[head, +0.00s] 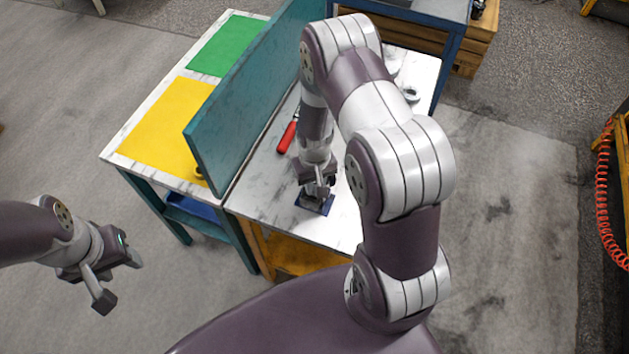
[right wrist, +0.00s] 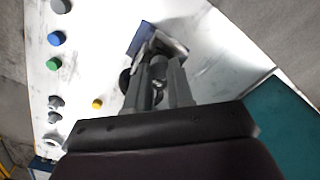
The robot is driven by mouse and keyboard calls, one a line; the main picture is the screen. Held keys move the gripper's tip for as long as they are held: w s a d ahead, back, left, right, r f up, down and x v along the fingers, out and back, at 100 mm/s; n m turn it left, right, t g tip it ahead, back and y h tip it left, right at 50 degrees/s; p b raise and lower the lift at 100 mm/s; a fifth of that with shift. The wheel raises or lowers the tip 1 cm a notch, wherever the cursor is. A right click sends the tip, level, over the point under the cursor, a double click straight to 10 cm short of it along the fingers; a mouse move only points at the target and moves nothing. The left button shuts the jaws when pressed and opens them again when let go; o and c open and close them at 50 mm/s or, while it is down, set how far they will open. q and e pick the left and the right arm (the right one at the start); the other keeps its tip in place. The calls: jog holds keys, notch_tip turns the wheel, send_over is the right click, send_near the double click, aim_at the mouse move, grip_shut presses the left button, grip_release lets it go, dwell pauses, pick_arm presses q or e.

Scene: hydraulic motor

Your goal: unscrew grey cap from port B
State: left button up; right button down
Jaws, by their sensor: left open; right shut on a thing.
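The hydraulic motor stands on the white table, mostly hidden under my right gripper (head: 318,188). Its blue base (head: 315,205) shows below the fingers in the head view, and a blue part (right wrist: 142,38) shows beyond them in the right wrist view. My right gripper (right wrist: 159,92) is shut on a small grey piece (right wrist: 158,84) at the motor, likely the grey cap. The fingers hide most of it, and I cannot read any port marking. My left gripper (head: 118,276) is open and empty, out over the floor at the left, away from the table.
A red-handled tool (head: 287,137) lies left of my right arm. A teal panel (head: 245,95) divides the white table (head: 265,190) from the yellow mat (head: 168,122). Blue (right wrist: 56,38), green (right wrist: 53,63) and orange (right wrist: 97,104) pieces and a pale ring (right wrist: 53,141) lie on the table.

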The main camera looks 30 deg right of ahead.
jog(key=c, duration=1.2)
grip_release()
jog(key=shift+r, duration=0.1)
jog(key=m, duration=0.3)
jog(key=shift+p, duration=0.35)
jog(key=m, duration=0.7)
jog(key=shift+p, duration=0.35)
